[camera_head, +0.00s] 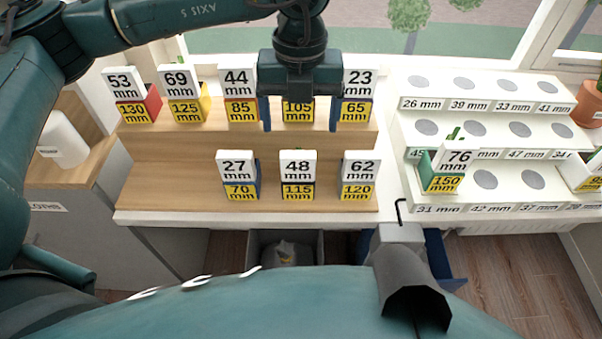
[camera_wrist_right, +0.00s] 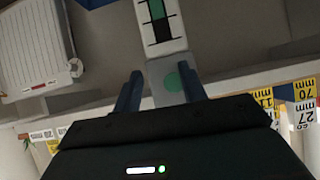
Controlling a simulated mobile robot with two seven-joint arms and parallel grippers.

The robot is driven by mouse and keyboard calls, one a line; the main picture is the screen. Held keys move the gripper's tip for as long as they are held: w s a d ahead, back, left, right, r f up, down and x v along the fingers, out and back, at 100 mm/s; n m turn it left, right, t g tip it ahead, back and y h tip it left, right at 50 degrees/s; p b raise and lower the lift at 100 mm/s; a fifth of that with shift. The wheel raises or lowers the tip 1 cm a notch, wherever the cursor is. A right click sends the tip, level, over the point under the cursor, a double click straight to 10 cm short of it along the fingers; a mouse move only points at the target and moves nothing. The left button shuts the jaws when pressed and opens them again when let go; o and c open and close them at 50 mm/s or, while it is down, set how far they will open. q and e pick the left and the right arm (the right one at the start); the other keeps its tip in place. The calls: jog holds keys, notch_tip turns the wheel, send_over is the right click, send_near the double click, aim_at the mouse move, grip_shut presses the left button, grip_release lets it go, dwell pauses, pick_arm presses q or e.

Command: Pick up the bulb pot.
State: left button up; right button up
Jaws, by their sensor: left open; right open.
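Several small bulb pots with white-and-yellow number cards stand on a wooden two-step stand (camera_head: 190,185). My left gripper (camera_head: 300,128) points down over the back row, its open fingers on either side of the pot with the 105 mm card (camera_head: 299,110). The gripper hides that pot's upper card, and I cannot tell whether the fingers touch it. The pots marked 44/85 (camera_head: 240,95) and 23/65 (camera_head: 357,95) stand close on either side. My right gripper (camera_wrist_right: 160,90) is open in the right wrist view, with no pot visible between its fingers.
Front-row pots include 27/70 (camera_head: 239,175), 48/115 (camera_head: 298,175) and 62/120 (camera_head: 359,176). A white stepped rack (camera_head: 402,160) with round holes holds the 76/150 pot (camera_head: 446,170). A grey bin (camera_head: 258,262) is below the table. A terracotta pot (camera_head: 588,103) stands far right.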

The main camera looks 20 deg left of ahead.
aim_at(298, 151)
pick_arm(q)
notch_tip(298, 151, down, 5)
jog(key=shift+f+p, duration=0.1)
jog(key=shift+p, duration=0.25)
jog(key=shift+a+f+p, duration=0.2)
jog(key=shift+f+p, duration=0.65)
jog(key=shift+f, duration=1.8)
jog(key=shift+c, duration=0.3)
jog(key=c, duration=1.7)
